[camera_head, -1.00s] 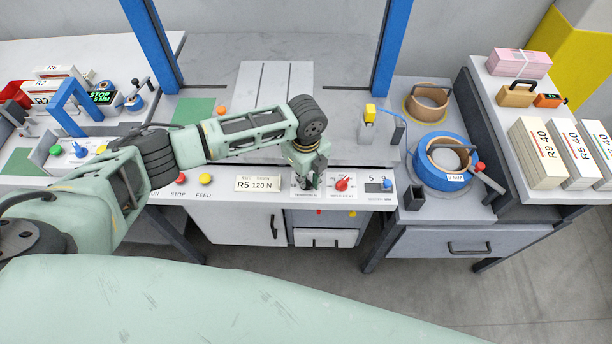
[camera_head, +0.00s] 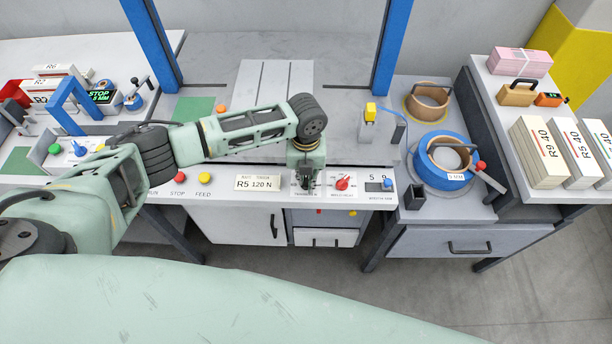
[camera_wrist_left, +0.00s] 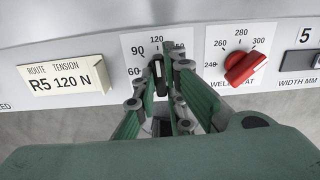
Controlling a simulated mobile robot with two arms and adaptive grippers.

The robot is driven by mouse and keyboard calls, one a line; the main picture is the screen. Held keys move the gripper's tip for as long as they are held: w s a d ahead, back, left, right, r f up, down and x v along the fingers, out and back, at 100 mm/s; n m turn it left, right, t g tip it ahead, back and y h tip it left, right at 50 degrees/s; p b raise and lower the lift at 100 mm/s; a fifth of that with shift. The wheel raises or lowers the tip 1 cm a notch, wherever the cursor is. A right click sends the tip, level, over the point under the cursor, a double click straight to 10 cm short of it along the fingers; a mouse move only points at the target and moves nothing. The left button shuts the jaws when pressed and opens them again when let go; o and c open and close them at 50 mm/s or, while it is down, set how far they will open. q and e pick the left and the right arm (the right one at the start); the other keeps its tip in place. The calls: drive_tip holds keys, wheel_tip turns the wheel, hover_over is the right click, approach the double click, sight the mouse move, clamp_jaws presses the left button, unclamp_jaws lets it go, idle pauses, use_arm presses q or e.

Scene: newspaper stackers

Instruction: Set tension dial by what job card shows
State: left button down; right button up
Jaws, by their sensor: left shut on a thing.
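The job card (camera_wrist_left: 66,78) in the left wrist view reads "ROUTE TENSION" and "R5 120 N"; it also shows on the front panel (camera_head: 258,184) in the head view. The tension dial (camera_wrist_left: 158,72) is a dark knob right of the card, on a white scale plate with 60, 90 and 120 readable. My left gripper (camera_wrist_left: 159,76) is shut on this knob, and its fingers hide part of the dial and scale. The knob looks roughly upright, toward the top of the scale; its exact reading is hard to tell. My right gripper is not in view.
A red weld heat dial (camera_wrist_left: 245,68) sits close to the right of the fingers. A width display (camera_head: 378,186) is further right. Red and yellow buttons (camera_head: 204,178) are left of the card. A blue strap roll (camera_head: 443,160) stands on the right side table.

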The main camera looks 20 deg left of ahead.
sight(306, 179)
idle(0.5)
use_arm(q)
drive_tip(key=c, duration=1.8)
unclamp_jaws()
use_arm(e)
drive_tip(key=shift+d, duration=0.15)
use_arm(q)
drive_tip(key=shift+r, duration=0.1)
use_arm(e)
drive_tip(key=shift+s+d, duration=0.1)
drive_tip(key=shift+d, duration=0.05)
use_arm(q)
wheel_tip(306, 179, up, 12)
drive_tip(key=shift+f, duration=0.1)
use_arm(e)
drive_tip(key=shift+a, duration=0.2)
